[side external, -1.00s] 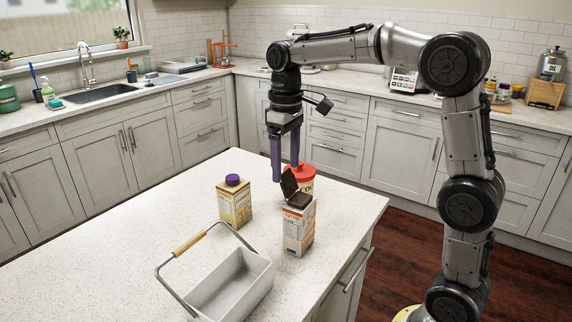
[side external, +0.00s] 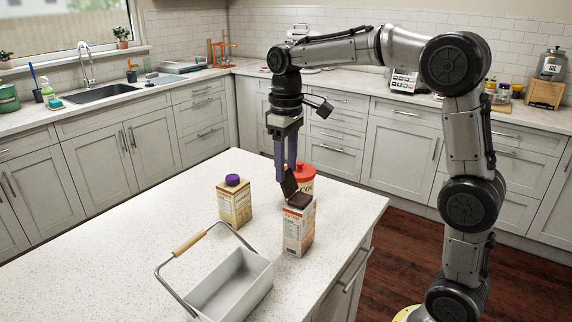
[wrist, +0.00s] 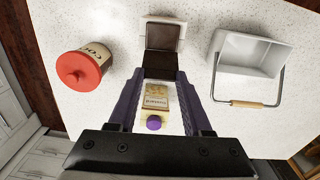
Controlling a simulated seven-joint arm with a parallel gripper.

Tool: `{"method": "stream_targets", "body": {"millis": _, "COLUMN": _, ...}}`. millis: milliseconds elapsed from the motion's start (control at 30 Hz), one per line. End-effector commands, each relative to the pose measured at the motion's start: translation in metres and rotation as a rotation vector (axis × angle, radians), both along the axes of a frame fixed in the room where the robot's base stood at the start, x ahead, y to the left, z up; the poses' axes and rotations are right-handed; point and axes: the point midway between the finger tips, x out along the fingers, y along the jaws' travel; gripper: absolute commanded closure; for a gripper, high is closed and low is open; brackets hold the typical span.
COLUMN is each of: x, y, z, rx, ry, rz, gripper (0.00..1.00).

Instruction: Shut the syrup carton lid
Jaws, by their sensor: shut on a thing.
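The syrup carton (side external: 298,235), white with orange print, stands upright on the island. Its dark hinged lid (side external: 290,186) is raised and open on the side by my gripper, and its dark top opening (side external: 299,201) shows. My gripper (side external: 287,180) points down from above, its purple fingers shut on the lid. In the wrist view the lid (wrist: 160,66) sits between the fingertips (wrist: 164,78), and the carton's open top (wrist: 164,37) lies just beyond them.
A yellow carton with a purple cap (side external: 234,203) stands to the left. A red-lidded canister (side external: 303,175) stands close behind the syrup carton. A grey basket (side external: 232,285) with a raised wooden-grip handle is in front. The island's left side is clear.

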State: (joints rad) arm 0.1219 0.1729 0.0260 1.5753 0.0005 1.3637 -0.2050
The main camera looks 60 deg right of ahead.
Motion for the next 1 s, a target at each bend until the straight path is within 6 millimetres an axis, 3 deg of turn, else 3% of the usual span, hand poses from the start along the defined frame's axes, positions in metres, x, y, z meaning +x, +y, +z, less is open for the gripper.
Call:
{"method": "stream_targets", "body": {"millis": 367, "x": -0.013, "y": -0.001, "z": 0.003, "rx": 0.013, "ry": -0.152, "rz": -0.002, "gripper": 1.00}}
{"method": "stream_targets", "body": {"millis": 1000, "x": -0.048, "y": -0.005, "z": -0.005, "rx": 0.054, "ry": -0.675, "rz": -0.007, "gripper": 1.00}}
